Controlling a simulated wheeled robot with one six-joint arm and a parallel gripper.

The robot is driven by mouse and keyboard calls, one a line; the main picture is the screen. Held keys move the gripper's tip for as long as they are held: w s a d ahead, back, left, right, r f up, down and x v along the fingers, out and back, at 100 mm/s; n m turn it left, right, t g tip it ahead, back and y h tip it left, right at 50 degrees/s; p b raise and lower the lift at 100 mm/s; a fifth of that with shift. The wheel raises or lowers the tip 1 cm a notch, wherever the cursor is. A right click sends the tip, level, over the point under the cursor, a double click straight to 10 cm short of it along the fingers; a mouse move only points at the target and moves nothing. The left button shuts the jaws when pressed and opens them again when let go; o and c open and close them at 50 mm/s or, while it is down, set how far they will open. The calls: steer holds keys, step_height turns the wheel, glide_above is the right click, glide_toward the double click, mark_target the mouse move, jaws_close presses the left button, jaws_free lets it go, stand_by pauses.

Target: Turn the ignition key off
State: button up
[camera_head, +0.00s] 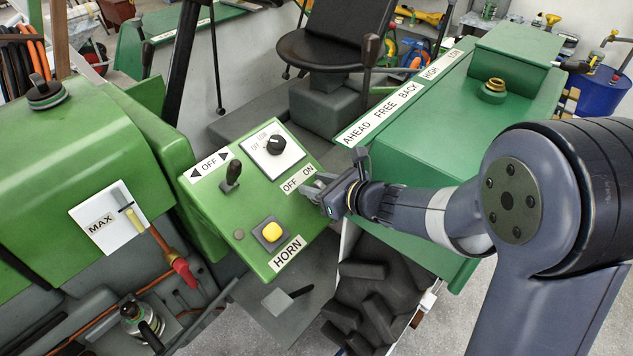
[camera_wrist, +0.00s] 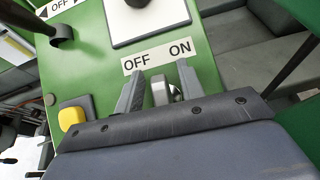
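The silver ignition key (camera_wrist: 161,91) stands between the two fingers of my gripper (camera_wrist: 158,78) in the wrist view, below the white OFF/ON label (camera_wrist: 157,55). Gaps show between the key and both fingers, so the gripper is open around or just above it. Which word the key points to is hard to tell. In the head view my gripper (camera_head: 308,189) reaches in from the right over the green panel (camera_head: 238,207), beside the OFF/ON label (camera_head: 298,180). The key is mostly hidden there by the fingers.
The panel also carries a yellow horn button (camera_head: 271,232), a black lever (camera_head: 232,176) and a black knob (camera_head: 276,145) on a white plate. A green housing (camera_head: 440,120) lies to the right under my arm. The seat (camera_head: 320,50) is behind.

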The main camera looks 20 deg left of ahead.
steer(key=shift+a, duration=0.1)
jaws_close()
stand_by(0.4)
steer(key=shift+f+n, duration=0.1)
steer(key=shift+n, duration=0.2)
steer(key=n+g, duration=0.1)
steer(key=n+g+b, duration=0.1)
steer(key=n, duration=0.1)
steer(key=shift+s+n+g+y, duration=0.2)
steer(key=shift+n+g+y, duration=0.1)
steer(key=shift+g, duration=0.1)
steer(key=shift+s+n+g+b, duration=0.2)
steer(key=shift+n+g+b, duration=0.25)
steer(key=shift+n+g, duration=0.6)
steer(key=shift+t, duration=0.25)
jaws_free()
